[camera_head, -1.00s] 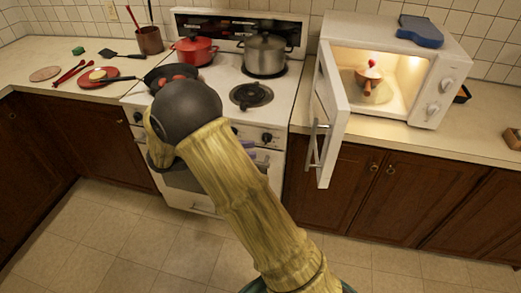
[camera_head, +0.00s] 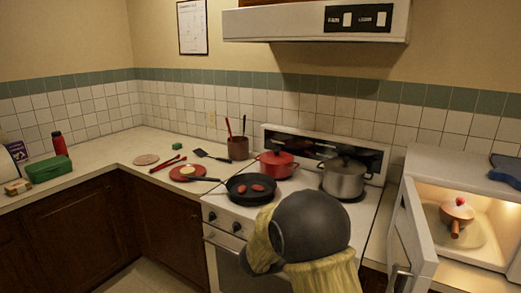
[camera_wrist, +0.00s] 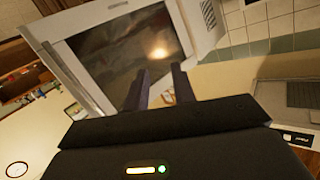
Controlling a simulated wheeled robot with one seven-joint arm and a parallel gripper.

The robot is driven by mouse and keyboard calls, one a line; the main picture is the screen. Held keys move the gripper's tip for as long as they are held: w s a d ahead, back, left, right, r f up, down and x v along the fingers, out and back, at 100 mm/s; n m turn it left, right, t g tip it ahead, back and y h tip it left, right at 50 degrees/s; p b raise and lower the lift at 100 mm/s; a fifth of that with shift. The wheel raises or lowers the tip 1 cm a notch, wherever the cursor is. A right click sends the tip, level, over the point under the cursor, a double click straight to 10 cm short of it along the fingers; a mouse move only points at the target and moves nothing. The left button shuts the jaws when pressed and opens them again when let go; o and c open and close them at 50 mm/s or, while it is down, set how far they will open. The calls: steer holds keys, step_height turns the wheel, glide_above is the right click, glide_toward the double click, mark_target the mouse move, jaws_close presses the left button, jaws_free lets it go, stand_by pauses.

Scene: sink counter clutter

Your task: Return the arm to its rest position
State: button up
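My arm (camera_head: 311,230) rises from the bottom of the head view, its dark rounded joint in front of the stove. My gripper (camera_wrist: 158,82) does not show in the head view, where it is hidden behind the arm. In the wrist view its two dark fingers stand apart with a gap between them. I see nothing held between them. Beyond the fingers is a white-framed dark glass panel (camera_wrist: 115,55), seen tilted; I cannot tell how far away it is.
The stove holds a black pan (camera_head: 238,190), a red pot (camera_head: 276,165) and a steel pot (camera_head: 343,180). A red plate (camera_head: 184,174) and utensils lie on the left counter.

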steer(key=w+a+r+n+t+y+p, duration=0.1)
steer(key=w+a+r+n+t+y, duration=0.1)
steer(key=w+n+t+y, duration=0.35)
steer(key=s+a+f+n+y, duration=0.2)
steer(key=s+a+n+y, duration=0.1)
steer(key=s+n+y, duration=0.3)
steer(key=s+d+f+n+g+y+p, duration=0.1)
steer(key=s+g, duration=0.3)
steer(key=s, duration=0.6)
steer(key=s+d+f+n+g+y+p, duration=0.1)
steer(key=s+n+g, duration=0.3)
steer(key=s, duration=0.6)
steer(key=shift+d+f+y, duration=0.15)
steer(key=shift+f+y, duration=0.5)
steer(key=shift+f, duration=0.25)
steer(key=shift+w+g, duration=0.1)
steer(key=shift+g, duration=0.15)
